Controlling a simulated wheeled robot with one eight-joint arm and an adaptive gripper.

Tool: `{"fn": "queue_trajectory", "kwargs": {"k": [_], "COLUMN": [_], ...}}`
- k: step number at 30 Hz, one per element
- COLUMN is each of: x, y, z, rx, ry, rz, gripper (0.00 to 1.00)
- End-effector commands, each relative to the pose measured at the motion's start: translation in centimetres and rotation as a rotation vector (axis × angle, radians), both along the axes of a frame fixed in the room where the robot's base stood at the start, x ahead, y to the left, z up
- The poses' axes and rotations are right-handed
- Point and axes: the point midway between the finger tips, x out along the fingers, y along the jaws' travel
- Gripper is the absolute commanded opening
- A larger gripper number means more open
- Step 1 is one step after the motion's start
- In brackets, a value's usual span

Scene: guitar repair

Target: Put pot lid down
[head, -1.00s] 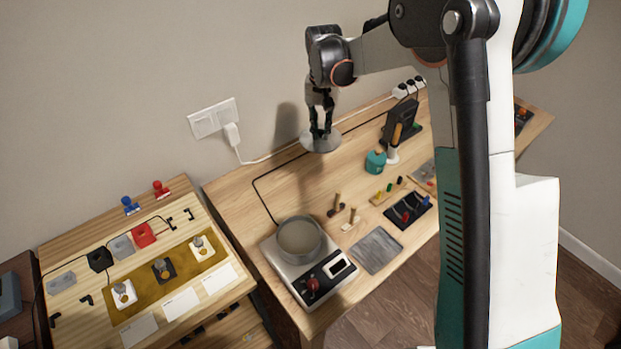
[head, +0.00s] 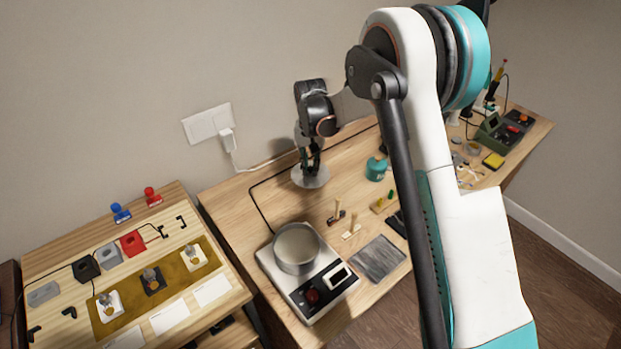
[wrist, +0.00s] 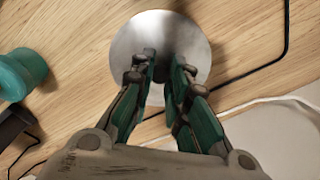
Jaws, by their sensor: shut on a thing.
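My gripper (head: 309,163) points down over the back of the wooden table. It is shut on the pot lid (head: 310,181), a round grey metal disc held by its middle. In the wrist view the lid (wrist: 190,28) lies flat between and beyond the fingers (wrist: 163,75), which hide its knob. The lid is at or just above the table top; I cannot tell if it touches. The pot (head: 297,247) stands uncovered on the hot plate (head: 308,285) at the table's front left corner.
A black cable (head: 252,197) curves along the table to the left. Small wooden-handled tools (head: 350,231) and a grey mat (head: 377,259) lie nearer the front. Bare wood surrounds the lid.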

Motion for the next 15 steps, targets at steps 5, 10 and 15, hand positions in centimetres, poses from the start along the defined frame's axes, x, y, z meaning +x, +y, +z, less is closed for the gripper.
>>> {"fn": "queue_trajectory", "kwargs": {"k": [5,10,15], "x": [0.0,0.0,0.0], "y": [0.0,0.0,0.0], "z": [-1.1,-3.6,-4.7], "rx": [0.000,0.000,0.000], "ry": [0.000,0.000,0.000], "rz": [0.000,0.000,0.000], "gripper": [0.00,0.00,0.00]}}
